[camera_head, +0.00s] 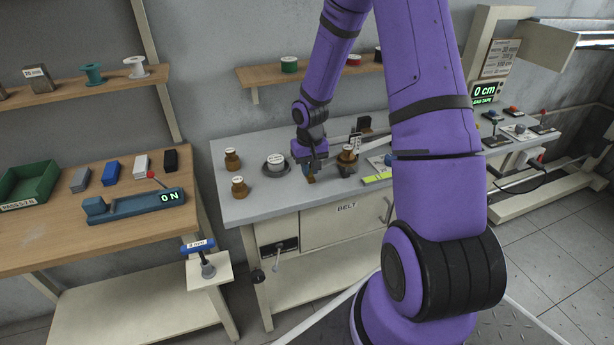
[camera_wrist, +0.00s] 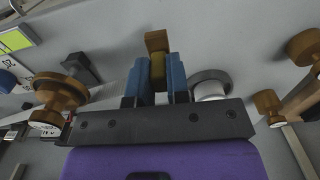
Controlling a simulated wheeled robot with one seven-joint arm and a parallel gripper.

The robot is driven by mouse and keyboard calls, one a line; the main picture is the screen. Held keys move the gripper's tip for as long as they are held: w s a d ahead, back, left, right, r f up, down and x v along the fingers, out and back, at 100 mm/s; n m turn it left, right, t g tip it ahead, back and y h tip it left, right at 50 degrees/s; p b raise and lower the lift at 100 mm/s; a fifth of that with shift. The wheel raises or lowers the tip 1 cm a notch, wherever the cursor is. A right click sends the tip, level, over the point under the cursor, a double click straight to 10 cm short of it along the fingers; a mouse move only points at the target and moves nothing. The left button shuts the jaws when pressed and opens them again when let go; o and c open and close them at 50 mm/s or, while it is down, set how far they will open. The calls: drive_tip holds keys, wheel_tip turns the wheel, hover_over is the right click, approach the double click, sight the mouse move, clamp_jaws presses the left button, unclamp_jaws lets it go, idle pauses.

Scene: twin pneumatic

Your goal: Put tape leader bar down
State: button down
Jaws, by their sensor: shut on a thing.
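My gripper (camera_wrist: 157,80) has blue fingers and is shut on a small brown bar, which I take for the tape leader bar (camera_wrist: 156,42). The bar sticks out past the fingertips in the wrist view. In the head view my gripper (camera_head: 308,168) is low over the grey bench, and the brown bar (camera_head: 311,178) shows under it. I cannot tell whether the bar touches the bench. A brown spool (camera_head: 347,156) on a dark stand is just right of my gripper. It also shows at the left of the wrist view (camera_wrist: 60,92), with a pale strip between it and the fingers.
On the grey bench (camera_head: 262,207), a dark dish (camera_head: 277,169) with a white-topped item and two brown jars (camera_head: 233,160) (camera_head: 239,187) stand left of my gripper. A yellow-green panel (camera_head: 377,178) lies to the right. Bare bench lies in front of the dish.

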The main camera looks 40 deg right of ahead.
drive_tip(key=shift+w+a+f, duration=0.1)
drive_tip(key=shift+w+a, duration=0.05)
drive_tip(key=shift+w, duration=0.25)
drive_tip(key=shift+f, duration=1.7)
drive_tip(key=shift+f, duration=0.1)
drive_tip(key=c, duration=1.1)
unclamp_jaws()
